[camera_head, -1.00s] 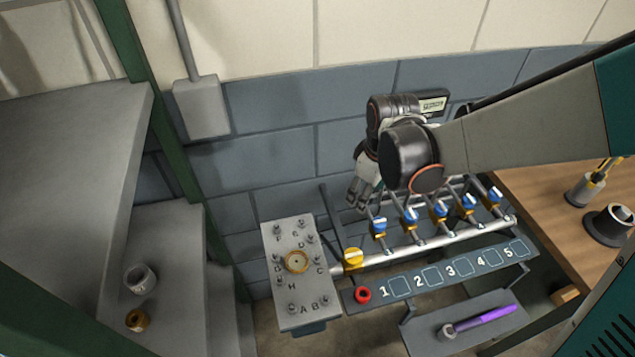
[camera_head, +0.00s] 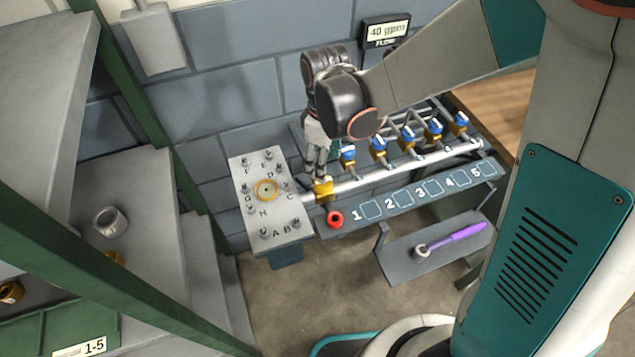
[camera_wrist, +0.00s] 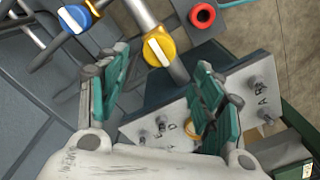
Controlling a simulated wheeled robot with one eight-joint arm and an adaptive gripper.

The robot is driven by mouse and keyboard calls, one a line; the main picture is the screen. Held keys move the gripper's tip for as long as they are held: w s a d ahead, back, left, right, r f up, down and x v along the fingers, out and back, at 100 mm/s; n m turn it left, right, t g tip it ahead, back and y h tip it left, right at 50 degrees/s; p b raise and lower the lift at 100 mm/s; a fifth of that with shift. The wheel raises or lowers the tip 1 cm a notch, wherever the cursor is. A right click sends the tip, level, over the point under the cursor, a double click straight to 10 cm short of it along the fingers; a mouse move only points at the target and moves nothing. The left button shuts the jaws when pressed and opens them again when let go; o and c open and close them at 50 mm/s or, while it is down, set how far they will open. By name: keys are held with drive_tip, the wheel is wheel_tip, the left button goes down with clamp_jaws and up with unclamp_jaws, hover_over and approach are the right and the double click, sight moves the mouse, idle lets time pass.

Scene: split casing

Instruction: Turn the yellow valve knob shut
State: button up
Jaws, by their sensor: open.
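The yellow valve knob (camera_head: 323,188) sits at the left end of the grey pipe, beside the plate with lettered studs. In the wrist view the yellow knob (camera_wrist: 158,47) shows a white pointer bar, which looks roughly in line with the pipe. My gripper (camera_head: 319,172) is just above the knob in the head view and partly hides it. In the wrist view my gripper (camera_wrist: 163,72) has its two teal fingers apart, one on each side of the knob. I see no contact; the exact height above the knob cannot be told.
Several blue-capped valves (camera_head: 379,145) line the pipe to the right. The lettered plate (camera_head: 247,228) stands close left. A purple-handled tool (camera_head: 455,238) lies on a lower shelf. A flow display (camera_head: 386,31) hangs behind.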

wheel_tip(320, 180, down, 8)
drive_tip(key=b, duration=0.4)
drive_tip(key=shift+f+b, duration=0.1)
drive_tip(key=shift+b, duration=0.3)
drive_tip(key=c, duration=1.1)
